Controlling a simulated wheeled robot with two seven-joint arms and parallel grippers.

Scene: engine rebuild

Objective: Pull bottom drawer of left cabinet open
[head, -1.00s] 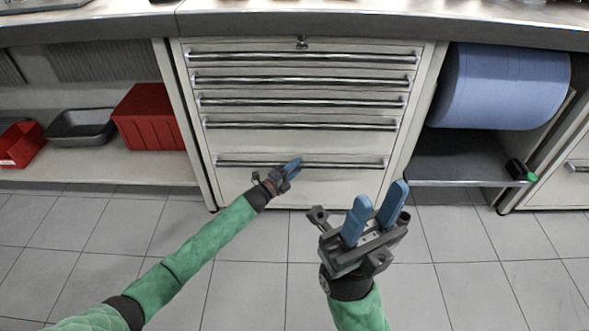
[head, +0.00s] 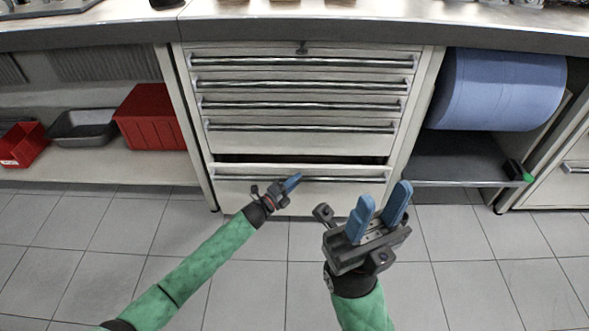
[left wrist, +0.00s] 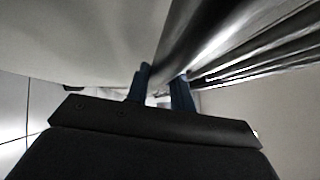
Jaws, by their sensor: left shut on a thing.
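The cabinet (head: 250,142) has a stack of drawers with long metal bar handles. Its bottom drawer (head: 240,188) stands partly out, with a dark gap above its front. My left gripper (head: 291,182) is shut on the bottom drawer's handle (head: 345,179) near its middle. In the left wrist view its blue fingers (left wrist: 160,88) are on either side of the metal bar (left wrist: 185,45). The drawers above are closed. My right gripper (head: 380,212) is open and empty, in front of the cabinet and right of the left gripper.
A red bin (head: 150,117), a grey tray (head: 82,127) and a smaller red bin (head: 22,145) sit on the left shelf. A blue roll (head: 500,88) is on the right above a dark shelf (head: 460,165). The tiled floor (head: 250,290) in front is clear.

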